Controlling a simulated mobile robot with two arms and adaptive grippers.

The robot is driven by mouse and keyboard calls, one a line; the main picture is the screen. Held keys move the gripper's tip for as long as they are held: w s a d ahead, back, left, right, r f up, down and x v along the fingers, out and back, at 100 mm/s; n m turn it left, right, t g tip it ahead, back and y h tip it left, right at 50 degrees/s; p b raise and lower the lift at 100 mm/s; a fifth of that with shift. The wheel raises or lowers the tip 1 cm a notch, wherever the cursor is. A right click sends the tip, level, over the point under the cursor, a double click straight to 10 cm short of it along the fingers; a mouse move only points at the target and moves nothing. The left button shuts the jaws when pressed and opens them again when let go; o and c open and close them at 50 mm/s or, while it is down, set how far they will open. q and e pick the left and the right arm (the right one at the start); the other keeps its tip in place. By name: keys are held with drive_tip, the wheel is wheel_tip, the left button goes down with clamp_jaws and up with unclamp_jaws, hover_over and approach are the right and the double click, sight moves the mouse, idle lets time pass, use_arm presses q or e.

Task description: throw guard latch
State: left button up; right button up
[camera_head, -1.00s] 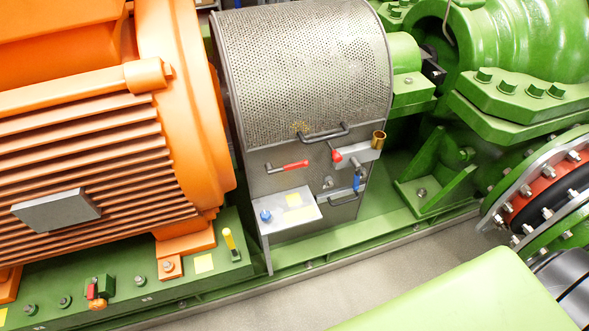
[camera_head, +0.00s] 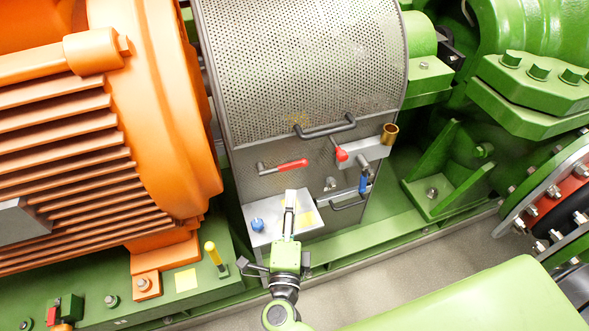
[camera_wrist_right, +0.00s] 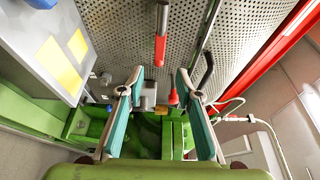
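The coupling guard (camera_head: 300,70) is a perforated grey cover between the orange motor and the green pump. A lever with a red grip (camera_head: 290,165) lies nearly level on its front, and shows in the right wrist view (camera_wrist_right: 160,50). To its right are a red knob (camera_head: 341,154) and a blue-gripped lever (camera_head: 363,184). Which one is the latch is not marked. My right gripper (camera_head: 290,203) is below the red-gripped lever, in front of the grey box. In the right wrist view its fingers (camera_wrist_right: 160,78) are apart and empty, with the red grip beyond them. My left gripper is not in view.
A grey box (camera_head: 257,241) with a blue knob (camera_head: 257,225) juts from the guard's lower left. Dark bar handles (camera_head: 325,130) and a brass cup (camera_head: 389,134) stick out nearby. The orange motor (camera_head: 150,110) stands left. Floor (camera_head: 440,257) is clear at lower right.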

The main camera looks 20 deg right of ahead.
sight(293, 167)
drive_tip(key=b+x, duration=0.1)
drive_tip(key=x, duration=1)
drive_tip(key=shift+w+f, duration=0.1)
drive_tip(key=shift+w, duration=0.3)
drive_tip(key=shift+c, duration=0.4)
clamp_jaws()
